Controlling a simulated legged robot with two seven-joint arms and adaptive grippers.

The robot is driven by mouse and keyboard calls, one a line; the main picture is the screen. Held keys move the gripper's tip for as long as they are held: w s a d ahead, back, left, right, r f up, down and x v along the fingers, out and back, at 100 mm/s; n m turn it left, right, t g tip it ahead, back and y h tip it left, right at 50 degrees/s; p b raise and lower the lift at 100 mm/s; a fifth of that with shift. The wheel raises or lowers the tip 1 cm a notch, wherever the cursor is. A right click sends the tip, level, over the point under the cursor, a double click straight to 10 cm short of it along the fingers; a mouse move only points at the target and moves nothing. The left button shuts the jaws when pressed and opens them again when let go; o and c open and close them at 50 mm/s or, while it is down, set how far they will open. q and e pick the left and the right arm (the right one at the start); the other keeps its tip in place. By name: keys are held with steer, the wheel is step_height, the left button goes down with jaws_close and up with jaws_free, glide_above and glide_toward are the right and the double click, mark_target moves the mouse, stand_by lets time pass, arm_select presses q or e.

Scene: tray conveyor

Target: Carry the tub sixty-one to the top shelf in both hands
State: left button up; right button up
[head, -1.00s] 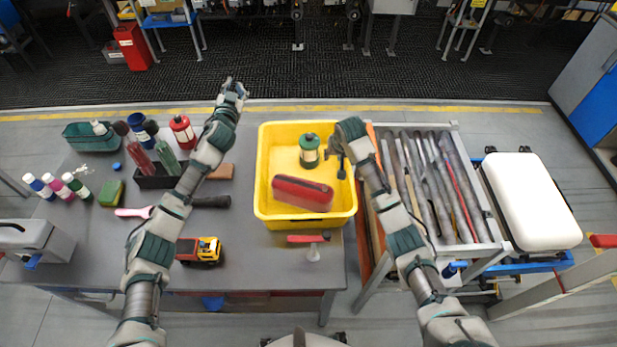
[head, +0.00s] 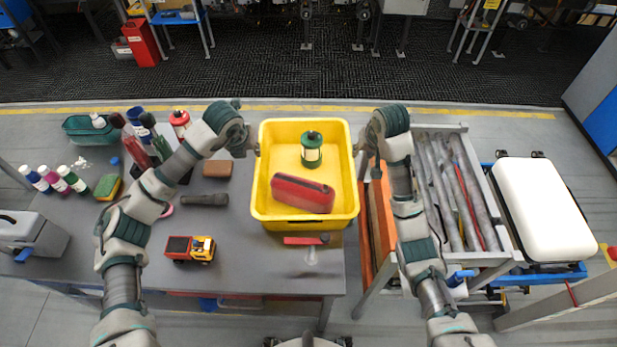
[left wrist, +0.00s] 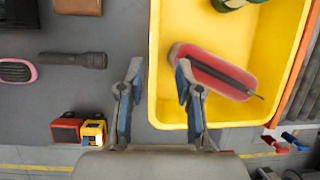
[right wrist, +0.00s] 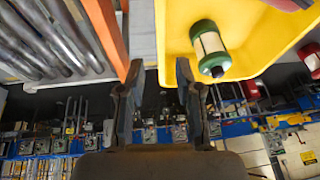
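The yellow tub (head: 266,200) stands on the right end of the grey table. It holds a green-and-white lantern (head: 312,152) and a red case (head: 302,193). No number is readable on it. My left gripper (head: 251,148) is at the tub's left rim; in the left wrist view its open fingers (left wrist: 158,67) lie on either side of the wall line. My right gripper (head: 358,150) is at the right rim; its open fingers (right wrist: 158,68) likewise straddle the wall line in the right wrist view. I cannot tell whether either gripper touches the tub.
A rack of metal tubes (head: 446,190) with an orange board (head: 381,225) stands close right of the tub. A red-handled tool (head: 303,240) lies before the tub. A toy truck (head: 190,249), flashlight (head: 205,200) and bottles (head: 55,179) are left. The top shelf is not identifiable.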

mark_target(265, 168)
arm_select(q)
steer(key=shift+d+f, duration=0.1)
steer(key=shift+d, duration=0.05)
arm_select(e)
steer(key=shift+d+f, duration=0.1)
steer(key=shift+f, duration=0.05)
